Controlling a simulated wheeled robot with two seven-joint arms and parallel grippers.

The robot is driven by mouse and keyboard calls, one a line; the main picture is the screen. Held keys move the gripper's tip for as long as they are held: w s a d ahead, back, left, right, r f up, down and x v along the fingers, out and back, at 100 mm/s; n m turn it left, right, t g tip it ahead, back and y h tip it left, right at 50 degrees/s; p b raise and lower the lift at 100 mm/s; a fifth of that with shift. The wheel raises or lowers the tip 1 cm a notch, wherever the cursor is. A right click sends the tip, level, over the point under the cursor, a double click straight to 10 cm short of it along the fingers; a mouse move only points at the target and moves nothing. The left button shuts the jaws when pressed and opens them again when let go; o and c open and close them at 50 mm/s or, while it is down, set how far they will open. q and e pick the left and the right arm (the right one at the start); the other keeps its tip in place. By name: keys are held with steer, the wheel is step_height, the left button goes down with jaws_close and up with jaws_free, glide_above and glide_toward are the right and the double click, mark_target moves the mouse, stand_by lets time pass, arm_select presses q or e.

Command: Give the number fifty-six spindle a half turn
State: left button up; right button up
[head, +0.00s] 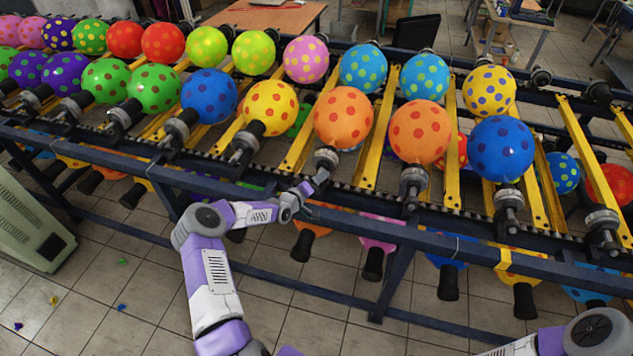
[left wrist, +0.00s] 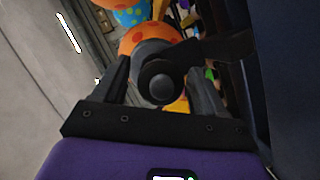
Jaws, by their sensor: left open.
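My left gripper (head: 318,184) is at the front rail of the balloon rack, just below a spindle (head: 327,158) that carries an orange balloon with red dots (head: 343,117). In the left wrist view my left gripper (left wrist: 160,68) is open, with one finger on each side of the round dark end of a spindle (left wrist: 161,84). The orange balloon (left wrist: 150,40) shows just beyond it. I cannot tell whether the fingers touch the spindle. No spindle number is readable. My right gripper is out of view; only part of my right arm shows at the bottom right.
Neighbouring spindles carry an orange balloon (head: 419,132) to the right and a yellow one (head: 270,108) to the left. More balloons hang below the dark front rail (head: 400,238). A pale green cabinet (head: 30,225) stands at the left. Tiled floor lies in front.

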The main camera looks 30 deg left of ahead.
arm_select(q)
steer(key=c, duration=1)
steer(key=shift+o, duration=0.2)
